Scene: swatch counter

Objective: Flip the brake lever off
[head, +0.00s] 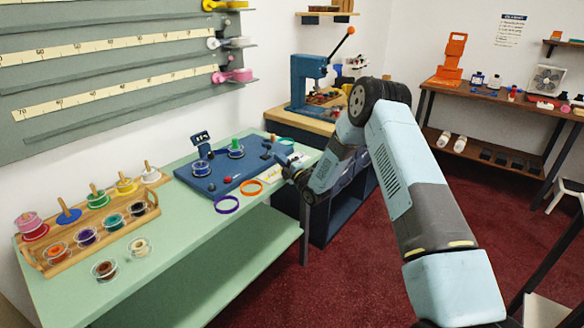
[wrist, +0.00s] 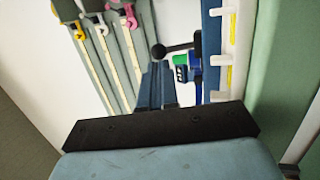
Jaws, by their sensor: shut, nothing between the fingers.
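The blue winding board (head: 215,182) lies on the pale green counter. In the wrist view a black ball-ended lever (wrist: 180,47) stands just beyond my fingertips, its ball (wrist: 158,51) at the left end of its rod. I take this for the brake lever; its on or off position cannot be told. My gripper (wrist: 156,72) is shut and empty, its tips close to the ball; contact cannot be told. In the head view my gripper (head: 277,152) is at the board's right end, and the arm partly hides that area.
A green spool (head: 236,146) and a small dark display (head: 201,138) stand on the board. A wooden rack (head: 90,228) of spools is at left. A blue press (head: 307,80) stands behind.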

